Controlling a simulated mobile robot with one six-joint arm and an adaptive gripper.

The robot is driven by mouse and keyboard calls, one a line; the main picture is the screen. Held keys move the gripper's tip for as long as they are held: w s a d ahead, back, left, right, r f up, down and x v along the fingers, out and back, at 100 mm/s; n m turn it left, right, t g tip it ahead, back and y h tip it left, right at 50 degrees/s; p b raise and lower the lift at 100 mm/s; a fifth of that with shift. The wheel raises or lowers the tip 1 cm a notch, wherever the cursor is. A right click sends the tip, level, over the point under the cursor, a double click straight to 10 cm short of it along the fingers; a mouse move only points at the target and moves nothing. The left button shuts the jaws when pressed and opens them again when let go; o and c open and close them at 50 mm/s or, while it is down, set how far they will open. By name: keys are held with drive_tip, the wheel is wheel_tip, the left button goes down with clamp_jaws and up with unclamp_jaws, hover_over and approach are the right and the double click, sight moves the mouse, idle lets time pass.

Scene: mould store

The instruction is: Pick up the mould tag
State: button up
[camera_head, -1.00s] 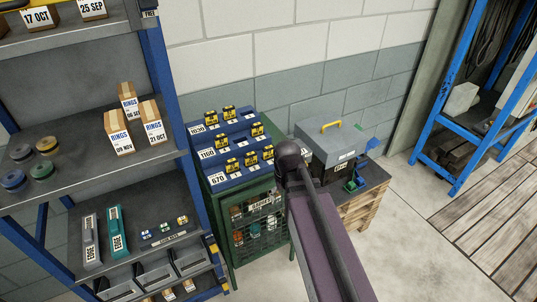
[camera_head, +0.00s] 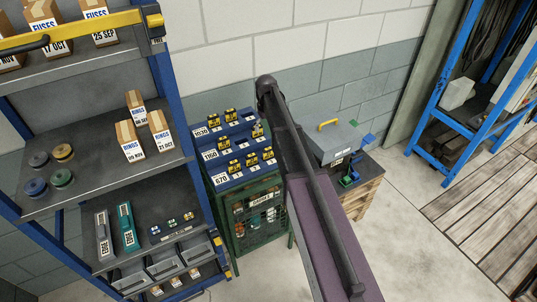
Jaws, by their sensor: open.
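Several small yellow-and-black tags stand on the blue stepped rack. One mould tag (camera_head: 225,142) is on the middle step marked 1160, and another mould tag (camera_head: 235,166) is on the front step marked 670. I cannot tell which tag is the one named. My arm rises from the bottom centre to a dark joint above the rack's right end. My gripper (camera_head: 258,127) seems to be the small dark shape at the right tag of the middle step. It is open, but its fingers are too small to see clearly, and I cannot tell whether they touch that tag.
The blue rack (camera_head: 211,155) sits on a green mesh cabinet (camera_head: 240,225). A blue-posted shelf (camera_head: 95,180) with boxes and rings stands close on the left. A grey toolbox (camera_head: 331,141) is right of my arm. A block wall is behind; open floor lies right.

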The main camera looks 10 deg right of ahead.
sight(268, 148)
drive_tip(key=shift+f, duration=0.2)
wheel_tip(268, 148, down, 8)
drive_tip(key=b, duration=0.8)
drive_tip(key=shift+f+b, duration=0.1)
drive_tip(key=shift+b, duration=0.2)
drive_tip(key=shift+f, duration=0.2)
drive_tip(key=f+b, duration=0.3)
drive_tip(key=shift+s+d, duration=0.2)
drive_tip(key=shift+d, duration=0.15)
drive_tip(key=shift+f+b, duration=0.95)
drive_tip(key=shift+b, duration=0.15)
drive_tip(key=c, duration=1)
